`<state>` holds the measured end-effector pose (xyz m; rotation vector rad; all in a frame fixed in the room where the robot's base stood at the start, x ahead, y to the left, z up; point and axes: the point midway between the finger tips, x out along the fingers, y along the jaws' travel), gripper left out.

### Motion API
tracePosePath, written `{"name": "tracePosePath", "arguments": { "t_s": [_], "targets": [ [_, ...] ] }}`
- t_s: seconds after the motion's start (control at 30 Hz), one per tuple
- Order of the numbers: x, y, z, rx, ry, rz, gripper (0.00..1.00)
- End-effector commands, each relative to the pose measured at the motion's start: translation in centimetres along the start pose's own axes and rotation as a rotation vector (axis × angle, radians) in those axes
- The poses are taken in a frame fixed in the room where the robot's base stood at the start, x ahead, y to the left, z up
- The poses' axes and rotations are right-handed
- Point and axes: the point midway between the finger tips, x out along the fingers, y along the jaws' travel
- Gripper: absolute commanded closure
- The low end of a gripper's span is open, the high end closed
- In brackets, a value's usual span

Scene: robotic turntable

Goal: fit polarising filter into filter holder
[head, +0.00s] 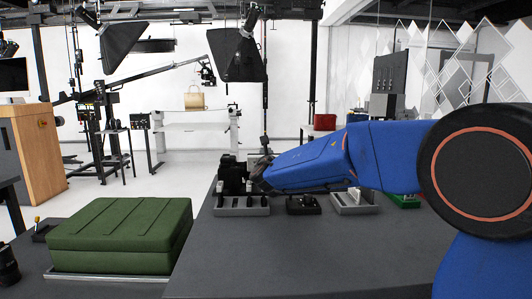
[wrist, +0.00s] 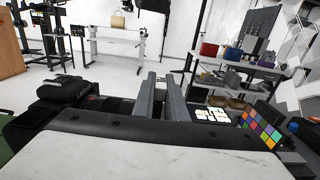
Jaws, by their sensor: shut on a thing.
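My gripper (head: 258,170) reaches in from the right, close to a black camera-like rig (head: 233,174) on the dark table; they overlap in the head view, so I cannot tell whether they touch. In the wrist view the two grey fingers of my gripper (wrist: 161,92) stand nearly parallel with a narrow gap. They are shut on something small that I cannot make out. A dark camera body (wrist: 62,98) lies left of the fingers. I cannot pick out the polarising filter or the filter holder with certainty.
A grey tray (head: 242,211), a black holder (head: 303,206), another grey tray (head: 354,208) and a green tray (head: 405,202) line the table's far side. A green case (head: 120,232) sits at left. A colour chart (wrist: 262,134) stands right. The front tabletop is clear.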

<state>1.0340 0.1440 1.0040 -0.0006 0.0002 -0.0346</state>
Motion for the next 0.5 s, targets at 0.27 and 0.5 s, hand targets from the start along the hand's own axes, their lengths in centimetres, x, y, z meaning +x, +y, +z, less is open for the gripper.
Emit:
{"name": "tracePosePath", "arguments": {
  "t_s": [0.27, 0.5],
  "targets": [
    [0.01, 0.01, -0.56, 0.000, 0.000, 0.000, 1.00],
    [0.01, 0.01, -1.03, 0.000, 0.000, 0.000, 1.00]
  ]
}}
